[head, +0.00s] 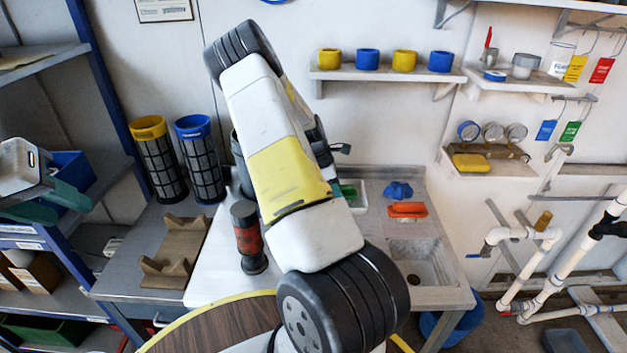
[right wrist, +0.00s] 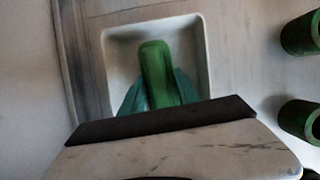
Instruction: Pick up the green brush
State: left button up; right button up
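The green brush (right wrist: 157,72) lies in a white tray (right wrist: 203,50) in the right wrist view. In the head view a bit of its green (head: 348,191) shows in the white tray (head: 360,203), mostly hidden behind my right arm. My right gripper (right wrist: 160,88) has its teal fingers at both sides of the brush; whether they press on it I cannot tell. In the head view that gripper is largely hidden by my arm. My left gripper (head: 66,206) is at the left edge, far from the brush, with its teal fingers apart and empty.
A blue sponge-like lump (head: 398,190) and a red-orange brush (head: 407,210) lie right of the tray, near the sink (head: 420,262). A dark red bottle (head: 247,235) and tall mesh cylinders (head: 200,160) stand left.

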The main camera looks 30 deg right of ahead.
aim_at(342, 187)
grip_shut()
jog(key=shift+r, duration=0.15)
jog(key=shift+r, duration=0.7)
jog(key=shift+s+r, duration=0.25)
jog(key=shift+r, duration=0.25)
jog(key=shift+s+r, duration=0.25)
jog(key=shift+r, duration=0.25)
jog(key=s, duration=0.5)
jog(key=s+r, duration=0.1)
jog(key=s, duration=0.9)
jog(key=shift+d+r, duration=0.15)
